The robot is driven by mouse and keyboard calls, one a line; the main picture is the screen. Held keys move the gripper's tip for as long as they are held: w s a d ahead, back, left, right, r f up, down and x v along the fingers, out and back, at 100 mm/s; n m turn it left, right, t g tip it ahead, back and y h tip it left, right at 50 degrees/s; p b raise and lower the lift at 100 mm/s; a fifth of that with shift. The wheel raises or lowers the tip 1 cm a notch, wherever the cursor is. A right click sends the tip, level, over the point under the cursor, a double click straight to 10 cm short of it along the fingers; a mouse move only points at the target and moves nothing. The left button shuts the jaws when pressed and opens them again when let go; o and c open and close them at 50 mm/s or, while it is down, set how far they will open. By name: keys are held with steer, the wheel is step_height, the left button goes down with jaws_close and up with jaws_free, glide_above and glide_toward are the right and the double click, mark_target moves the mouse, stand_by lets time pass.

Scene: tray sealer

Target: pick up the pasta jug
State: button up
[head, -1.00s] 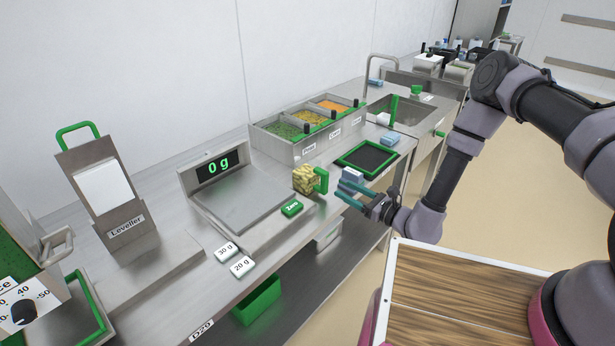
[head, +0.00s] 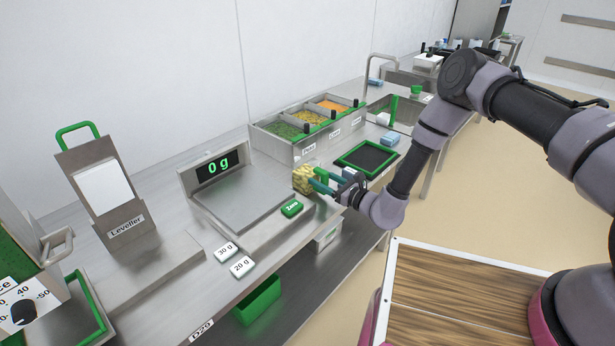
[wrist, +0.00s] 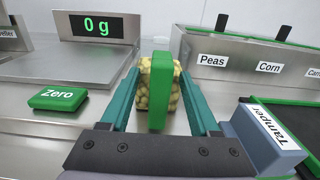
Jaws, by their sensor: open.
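The pasta jug (head: 303,178) is a clear container full of pale yellow pasta with a green handle. It stands on the steel counter just right of the scale. In the wrist view the jug (wrist: 144,88) is straight ahead, its green handle (wrist: 160,90) facing me. My gripper (head: 318,181) is open, with its teal fingers reaching toward the jug. In the wrist view the fingers of my gripper (wrist: 160,95) lie on either side of the handle, with gaps showing. I cannot tell whether the fingertips reach the jug's body.
The scale (head: 240,200) reads 0 g, with a green Zero button (head: 292,208) in front. Bins of peas, corn and carrot (head: 302,145) stand behind the jug. A blue-grey tamper (wrist: 262,135) is close to my gripper's right. A green-rimmed black mat (head: 367,158) lies beyond.

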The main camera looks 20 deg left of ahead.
jaws_close()
